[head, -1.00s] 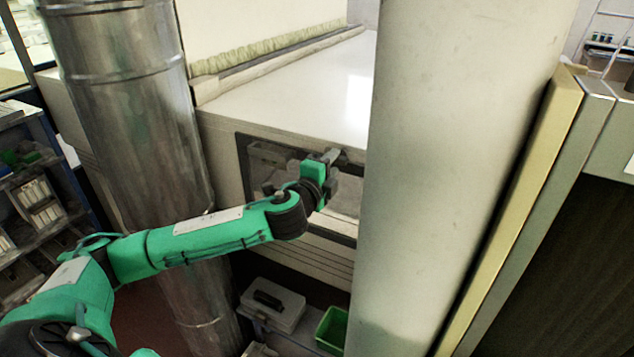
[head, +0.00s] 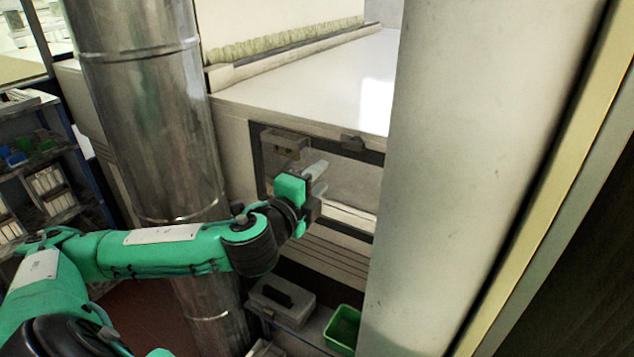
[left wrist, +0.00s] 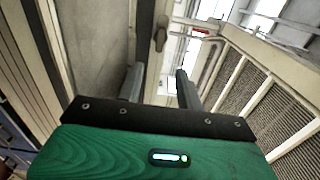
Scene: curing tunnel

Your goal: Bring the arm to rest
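My left arm, green with black joints, reaches in from the left in the head view. Its gripper (head: 316,178) is in front of the dark-framed window (head: 345,180) of a pale cabinet, below a small dark latch (head: 352,143) on the frame's top edge. In the left wrist view the two grey fingers (left wrist: 160,86) stand apart with nothing between them. Whether the gripper touches the window cannot be told. My right gripper is not in view.
A shiny metal duct (head: 150,110) rises behind my left arm. A broad pale column (head: 460,170) stands to the right of the window. Below are a grey case (head: 280,300) and a green bin (head: 343,328). Shelves (head: 40,170) stand at far left.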

